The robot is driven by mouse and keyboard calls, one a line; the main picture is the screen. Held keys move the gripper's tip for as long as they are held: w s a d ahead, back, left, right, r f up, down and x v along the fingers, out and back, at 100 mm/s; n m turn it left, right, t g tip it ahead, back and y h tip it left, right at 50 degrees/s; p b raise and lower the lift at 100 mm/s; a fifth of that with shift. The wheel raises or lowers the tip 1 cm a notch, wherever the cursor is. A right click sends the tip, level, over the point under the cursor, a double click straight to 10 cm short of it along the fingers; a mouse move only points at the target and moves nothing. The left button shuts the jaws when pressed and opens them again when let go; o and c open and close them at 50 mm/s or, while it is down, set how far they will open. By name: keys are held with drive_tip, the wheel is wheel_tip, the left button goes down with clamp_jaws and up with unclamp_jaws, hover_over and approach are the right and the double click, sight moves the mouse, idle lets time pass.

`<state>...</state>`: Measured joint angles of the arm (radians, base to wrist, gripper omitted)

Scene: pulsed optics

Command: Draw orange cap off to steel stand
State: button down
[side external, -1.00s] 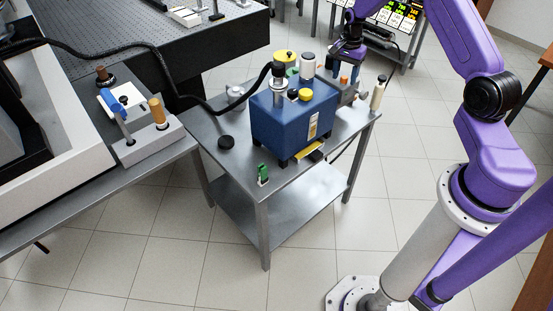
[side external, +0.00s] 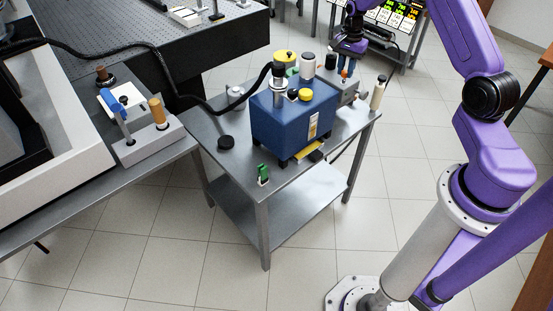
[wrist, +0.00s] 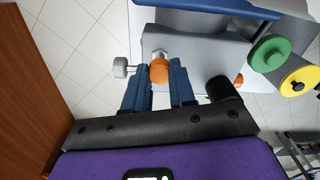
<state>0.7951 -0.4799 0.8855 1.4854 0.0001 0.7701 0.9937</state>
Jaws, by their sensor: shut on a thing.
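The orange cap (wrist: 159,72) sits between the two blue fingers of my gripper (wrist: 160,68) in the wrist view, and they are shut on it. A silvery metal fitting (wrist: 159,54) shows just beyond the cap; I cannot tell whether the two still touch. In the side view the cap is a small orange spot (side external: 344,73) at my gripper (side external: 346,66), above the grey block (side external: 348,88) behind the blue box. A second orange piece (wrist: 239,80) shows at the right of the block in the wrist view. I cannot tell which part is the steel stand.
The blue box (side external: 290,122) fills the middle of the metal cart (side external: 222,160). A cream post with a dark top (side external: 378,93) stands at the cart's right corner. Green (wrist: 270,54) and yellow (wrist: 300,82) caps lie right of my fingers. A black hose (side external: 165,70) arches in from the left.

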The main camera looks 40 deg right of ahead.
drive_tip(key=shift+r, duration=2.15)
drive_tip(key=shift+r, duration=0.15)
wheel_tip(320, 180, up, 10)
hover_over(255, 173)
wheel_tip(255, 173, down, 36)
drive_tip(key=shift+f, duration=0.1)
drive_tip(key=shift+f, duration=0.1)
